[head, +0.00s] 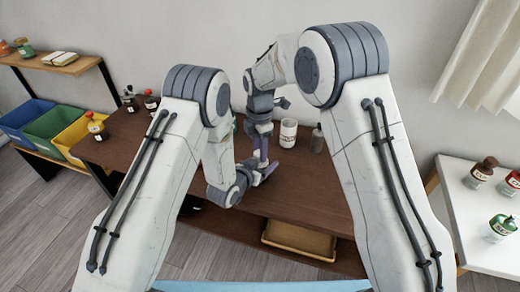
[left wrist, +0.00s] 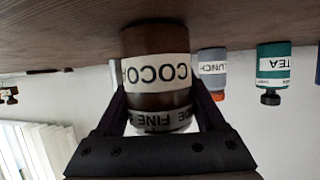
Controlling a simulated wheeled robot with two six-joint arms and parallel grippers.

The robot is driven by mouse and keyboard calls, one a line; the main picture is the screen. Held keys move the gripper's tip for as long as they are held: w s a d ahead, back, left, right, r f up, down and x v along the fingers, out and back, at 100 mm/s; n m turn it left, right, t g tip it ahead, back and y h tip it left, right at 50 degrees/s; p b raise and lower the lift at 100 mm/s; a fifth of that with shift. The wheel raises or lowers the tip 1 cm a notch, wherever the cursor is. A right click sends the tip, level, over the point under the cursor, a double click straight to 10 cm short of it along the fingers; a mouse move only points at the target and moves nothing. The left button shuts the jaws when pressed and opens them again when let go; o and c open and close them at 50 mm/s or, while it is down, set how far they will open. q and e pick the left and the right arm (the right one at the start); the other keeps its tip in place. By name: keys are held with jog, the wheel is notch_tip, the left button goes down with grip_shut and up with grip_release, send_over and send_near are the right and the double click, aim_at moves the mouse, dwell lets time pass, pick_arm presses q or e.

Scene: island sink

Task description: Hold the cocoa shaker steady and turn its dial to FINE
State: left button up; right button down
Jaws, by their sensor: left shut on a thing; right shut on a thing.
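The cocoa shaker (left wrist: 158,95) fills the middle of the left wrist view, which is upside down: a brown body with a white COCOA label. Its dial band (left wrist: 160,120) shows the word FINE near the middle and part of another word to the right; I cannot make out a pointer mark. My left gripper (left wrist: 163,100) is shut on the shaker's body, one finger on each side. In the head view, my left gripper (head: 266,172) reaches in low, and my right gripper (head: 262,150) points down just above it, shut. The shaker and the right gripper's contact there are hidden.
A white-labelled jar (head: 288,133) and a grey bottle (head: 317,138) stand on the brown table (head: 310,175) just right of the grippers. A TEA container (left wrist: 273,65) shows behind the shaker. A white side table (head: 470,225) holds more jars.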

jog(key=shift+m, duration=0.8)
jog(key=shift+c, duration=2)
grip_release()
notch_tip(320, 180, up, 12)
